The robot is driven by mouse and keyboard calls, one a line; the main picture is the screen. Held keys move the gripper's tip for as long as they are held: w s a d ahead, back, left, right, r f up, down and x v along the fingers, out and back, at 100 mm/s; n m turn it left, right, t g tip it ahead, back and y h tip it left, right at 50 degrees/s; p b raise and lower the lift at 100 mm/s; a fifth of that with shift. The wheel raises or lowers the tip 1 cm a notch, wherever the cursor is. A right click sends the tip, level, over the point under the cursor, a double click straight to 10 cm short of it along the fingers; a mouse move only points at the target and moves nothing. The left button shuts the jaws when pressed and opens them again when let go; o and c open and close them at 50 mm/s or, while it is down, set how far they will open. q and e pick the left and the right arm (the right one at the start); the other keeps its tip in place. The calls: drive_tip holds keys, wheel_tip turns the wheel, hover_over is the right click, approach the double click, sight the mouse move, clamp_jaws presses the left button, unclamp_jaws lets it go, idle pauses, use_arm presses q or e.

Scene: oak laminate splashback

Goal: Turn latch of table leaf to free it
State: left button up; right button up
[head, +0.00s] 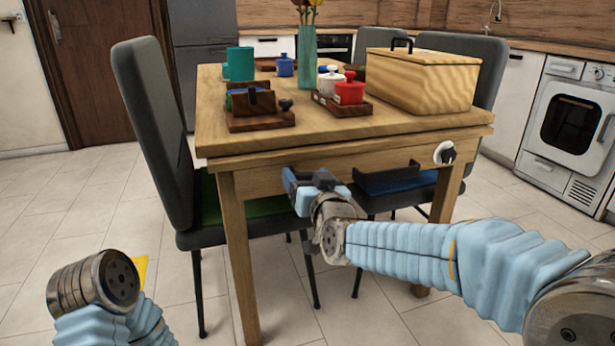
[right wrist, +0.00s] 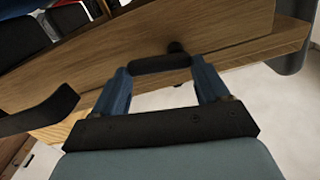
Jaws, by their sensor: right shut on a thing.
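The wooden table (head: 235,158) has a front apron below its top edge. My right gripper (head: 314,180) is at this apron, left of its middle. In the right wrist view its two blue fingers (right wrist: 161,78) close on the ends of a short dark bar, which looks like the latch (right wrist: 160,64). A small dark knob (right wrist: 176,47) sits just behind the bar, against the wood. In the head view the gripper hides the latch, so its angle cannot be read there. My left gripper is out of view; only part of the left arm shows at lower left.
A black bracket-like handle (head: 387,180) is on the apron right of the gripper; a white disc with black knob (head: 445,153) is farther right. A wooden box (head: 418,80), red pot (head: 349,90) and vase (head: 307,62) stand on top. A grey chair (head: 150,120) stands left.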

drive_tip(key=shift+r+n+p, duration=0.3)
drive_tip(key=shift+n, duration=0.2)
drive_tip(key=shift+f+n, duration=0.1)
drive_tip(key=shift+n, duration=0.4)
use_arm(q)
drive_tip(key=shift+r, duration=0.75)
use_arm(e)
drive_tip(key=o, duration=1.1)
drive_tip(key=shift+c, duration=0.2)
use_arm(q)
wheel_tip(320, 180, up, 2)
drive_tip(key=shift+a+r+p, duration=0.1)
drive_tip(key=shift+p, duration=1.05)
use_arm(e)
drive_tip(key=v, duration=1.4)
drive_tip(key=shift+w, duration=0.1)
